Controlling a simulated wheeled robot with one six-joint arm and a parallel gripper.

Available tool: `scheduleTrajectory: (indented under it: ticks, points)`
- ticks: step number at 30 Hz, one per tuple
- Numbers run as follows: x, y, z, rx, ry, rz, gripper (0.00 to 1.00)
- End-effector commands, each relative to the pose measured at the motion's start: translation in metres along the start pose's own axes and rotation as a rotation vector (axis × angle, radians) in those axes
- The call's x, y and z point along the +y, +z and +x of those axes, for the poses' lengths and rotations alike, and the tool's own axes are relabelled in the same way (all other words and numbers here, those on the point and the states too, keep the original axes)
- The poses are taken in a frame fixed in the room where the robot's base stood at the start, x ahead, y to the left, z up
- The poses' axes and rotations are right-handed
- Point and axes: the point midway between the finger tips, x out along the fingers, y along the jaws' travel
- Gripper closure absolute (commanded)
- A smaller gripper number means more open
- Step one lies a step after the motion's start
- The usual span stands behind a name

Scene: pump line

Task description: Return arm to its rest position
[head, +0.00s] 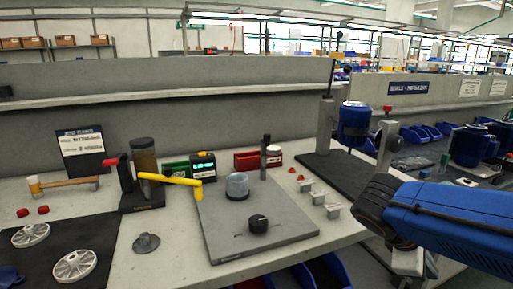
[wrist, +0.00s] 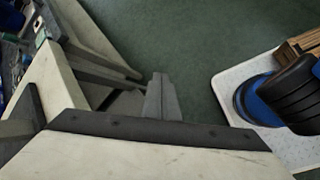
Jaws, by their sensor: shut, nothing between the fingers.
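My blue arm (head: 455,215) reaches in from the right edge of the head view, with its dark wrist part near the bench's right end. My gripper (wrist: 160,80) shows in the wrist view as two grey fingers close together in front of its pale body. It is shut and empty, with green floor (wrist: 190,35) behind the fingers. In the head view, the fingertips cannot be made out clearly. The gripper looks clear of the items on the bench (head: 160,255).
A stand with a blue pump (head: 354,124) rises close beyond the arm. Blue bins (head: 322,272) sit below the front edge. A mallet (head: 65,184) and white wheels (head: 75,266) lie left.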

Motion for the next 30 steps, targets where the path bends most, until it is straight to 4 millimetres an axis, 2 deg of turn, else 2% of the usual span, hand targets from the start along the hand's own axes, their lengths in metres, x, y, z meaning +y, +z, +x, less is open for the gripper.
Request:
scheduleTrajectory:
  ticks: [1,3,6,9,15,20,30]
  points:
    - [-0.017,-0.001,0.004,0.069,-0.053,0.101,1.0]
    - [-0.037,-0.01,0.005,0.173,-0.13,0.253,1.0]
    - [-0.062,-0.025,-0.001,0.313,-0.241,0.478,1.0]
    - [-0.076,-0.04,-0.012,0.434,-0.341,0.686,1.0]
    - [-0.084,-0.058,-0.032,0.585,-0.476,0.964,1.0]
    - [-0.084,-0.062,-0.038,0.621,-0.51,1.032,1.0]
    - [-0.084,-0.062,-0.038,0.62,-0.51,1.03,1.0]
